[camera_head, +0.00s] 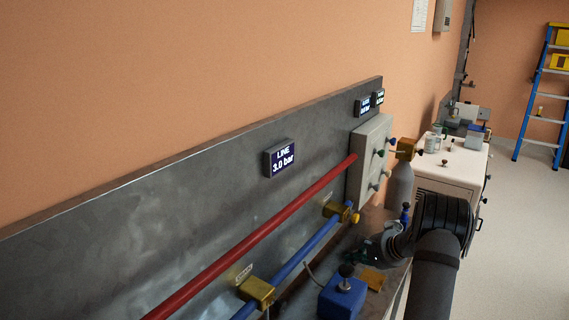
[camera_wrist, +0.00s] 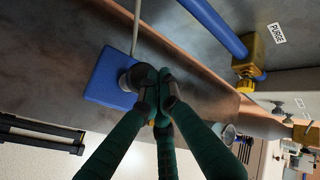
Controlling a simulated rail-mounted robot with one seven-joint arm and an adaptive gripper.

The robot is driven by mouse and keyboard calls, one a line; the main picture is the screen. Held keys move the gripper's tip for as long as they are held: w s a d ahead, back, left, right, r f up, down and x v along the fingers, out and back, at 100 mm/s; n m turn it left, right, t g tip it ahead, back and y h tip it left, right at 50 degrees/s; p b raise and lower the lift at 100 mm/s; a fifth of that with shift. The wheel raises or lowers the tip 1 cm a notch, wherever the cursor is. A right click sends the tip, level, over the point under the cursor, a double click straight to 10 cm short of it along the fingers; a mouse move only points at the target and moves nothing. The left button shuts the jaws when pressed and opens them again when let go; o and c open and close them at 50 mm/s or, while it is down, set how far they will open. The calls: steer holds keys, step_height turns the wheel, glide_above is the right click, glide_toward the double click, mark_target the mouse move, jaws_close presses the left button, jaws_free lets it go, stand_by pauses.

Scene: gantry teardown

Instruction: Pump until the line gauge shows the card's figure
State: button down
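The line gauge (camera_head: 280,158) on the grey back panel reads "LINE 3.0 bar". A blue box with a black knob on top, apparently the pump (camera_head: 342,298), stands on the bench below the pipes. In the wrist view the blue box (camera_wrist: 104,82) lies left of my fingers, its black knob (camera_wrist: 133,78) partly behind the fingertips. My gripper (camera_wrist: 158,84) has its dark green fingers drawn together, with nothing seen between them. In the head view my gripper (camera_head: 374,256) is just right of the knob; contact cannot be told. No card with a readable figure shows.
A red pipe (camera_head: 260,236) and a blue pipe (camera_head: 300,255) with brass valves (camera_head: 257,291) run along the panel. Two small displays (camera_head: 362,106) are too small to read. A grey cylinder (camera_head: 400,186) and white cabinet (camera_head: 452,170) stand beyond. Open floor lies right.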

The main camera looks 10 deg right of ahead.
mark_target(350, 269)
steer(key=shift+f, duration=0.15)
steer(key=shift+f+b, duration=0.4)
steer(key=shift+b, duration=0.5)
steer(key=shift+f+b, duration=1.4)
steer(key=shift+b, duration=0.4)
stand_by(1.1)
steer(key=shift+r, duration=0.15)
steer(key=shift+r+p, duration=0.85)
steer(key=shift+r, duration=0.9)
step_height(350, 269, up, 6)
steer(key=p, duration=0.3)
steer(key=c, duration=2.5)
jaws_free()
